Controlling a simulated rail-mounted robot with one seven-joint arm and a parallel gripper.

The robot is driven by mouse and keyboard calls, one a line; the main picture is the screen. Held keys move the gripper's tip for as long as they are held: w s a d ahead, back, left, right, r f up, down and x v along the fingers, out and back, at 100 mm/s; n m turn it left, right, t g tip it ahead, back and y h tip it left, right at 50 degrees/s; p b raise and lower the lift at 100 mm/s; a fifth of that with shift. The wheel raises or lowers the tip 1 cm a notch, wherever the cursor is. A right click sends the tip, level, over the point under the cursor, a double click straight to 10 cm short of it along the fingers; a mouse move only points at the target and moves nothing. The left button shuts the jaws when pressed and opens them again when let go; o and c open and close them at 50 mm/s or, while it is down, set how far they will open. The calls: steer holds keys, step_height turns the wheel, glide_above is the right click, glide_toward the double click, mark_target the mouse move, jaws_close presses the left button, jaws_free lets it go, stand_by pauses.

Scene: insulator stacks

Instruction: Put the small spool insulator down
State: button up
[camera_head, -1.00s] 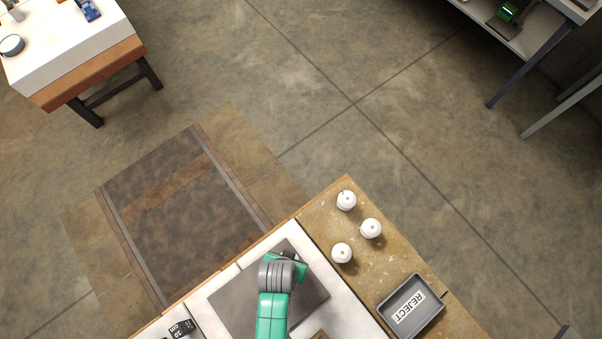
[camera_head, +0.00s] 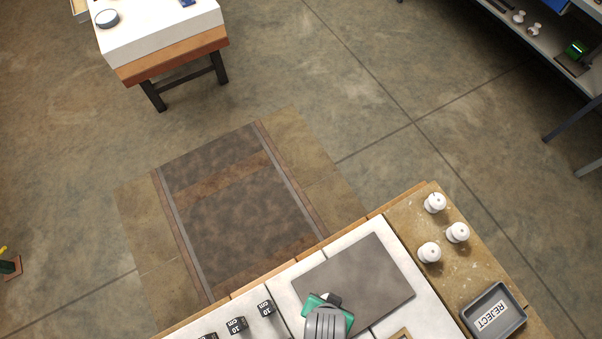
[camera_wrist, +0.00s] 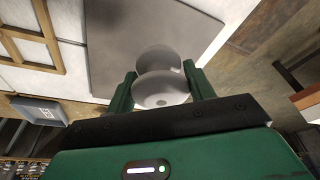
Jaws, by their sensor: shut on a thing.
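My gripper (camera_wrist: 162,88) is shut on the small spool insulator (camera_wrist: 160,90), a white rounded piece held between the two green fingers in the wrist view. In the head view my gripper (camera_head: 325,302) is over the lower left part of a grey mat (camera_head: 365,275) on the white table. The held insulator is hidden there by my gripper and wrist. I cannot tell whether it touches the mat. Several other white insulators stand upright on the tan board at the right, one of them the nearest to the mat (camera_head: 429,252).
A grey REJECT tray (camera_head: 495,312) lies on the tan board (camera_head: 405,222). Dark 10 cm blocks (camera_head: 237,325) stand on the table left of the mat. A wooden frame (camera_head: 402,334) is at the bottom edge. The upper right of the mat is bare.

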steer(key=shift+w+d, duration=0.1)
steer(key=shift+d, duration=0.15)
steer(key=shift+d+f, duration=0.15)
steer(key=shift+f, duration=0.15)
step_height(320, 180, down, 7)
steer(key=shift+f+b, duration=0.15)
steer(key=shift+b, duration=0.6)
steer(key=shift+f, duration=0.1)
steer(key=o, duration=1.1)
